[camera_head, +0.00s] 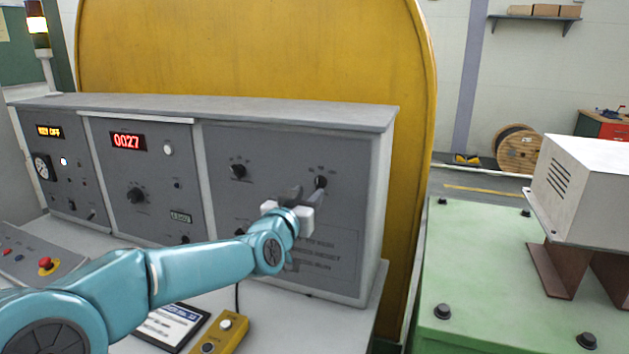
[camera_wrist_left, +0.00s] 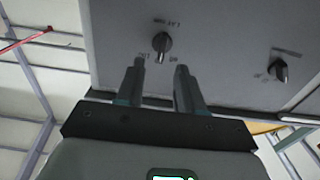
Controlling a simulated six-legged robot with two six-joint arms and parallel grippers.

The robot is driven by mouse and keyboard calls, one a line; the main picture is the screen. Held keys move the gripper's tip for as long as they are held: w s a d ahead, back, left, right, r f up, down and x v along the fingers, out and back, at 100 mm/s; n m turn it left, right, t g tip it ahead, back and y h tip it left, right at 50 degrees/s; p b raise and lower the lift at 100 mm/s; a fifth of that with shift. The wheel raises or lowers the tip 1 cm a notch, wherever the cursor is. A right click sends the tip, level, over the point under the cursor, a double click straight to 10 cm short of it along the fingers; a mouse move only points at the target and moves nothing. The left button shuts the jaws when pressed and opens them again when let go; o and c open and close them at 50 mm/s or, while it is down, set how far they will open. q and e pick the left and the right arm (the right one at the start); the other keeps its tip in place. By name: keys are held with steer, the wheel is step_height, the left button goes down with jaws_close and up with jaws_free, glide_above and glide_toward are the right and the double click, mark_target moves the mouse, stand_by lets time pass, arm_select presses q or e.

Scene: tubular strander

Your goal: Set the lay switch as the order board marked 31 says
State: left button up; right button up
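The lay switch (camera_head: 320,182) is a black rotary knob on the right panel of the grey cabinet. It also shows in the left wrist view (camera_wrist_left: 162,43), with lettering around it that reads partly as "LAY". My left gripper (camera_head: 305,194) is in front of this panel. In the wrist view its two fingers (camera_wrist_left: 159,66) are apart and empty, pointing at the panel, with the knob just beyond and between their tips. I cannot tell whether they touch it. A black-framed board (camera_head: 170,326) lies on the desk; its small print and number are unreadable. My right gripper is not in view.
Another black knob (camera_head: 238,171) sits left on the same panel. A yellow pendant box (camera_head: 219,335) lies on the desk, and a red emergency button (camera_head: 47,265) is at far left. A green machine base (camera_head: 510,290) stands right, beyond a gap.

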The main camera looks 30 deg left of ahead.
mark_target(317, 184)
arm_select(q)
steer(key=p+x, duration=0.1)
steer(key=x, duration=0.4)
steer(key=shift+w+a, duration=0.1)
steer(key=shift+w, duration=0.15)
steer(key=shift+w+a, duration=0.2)
jaws_close()
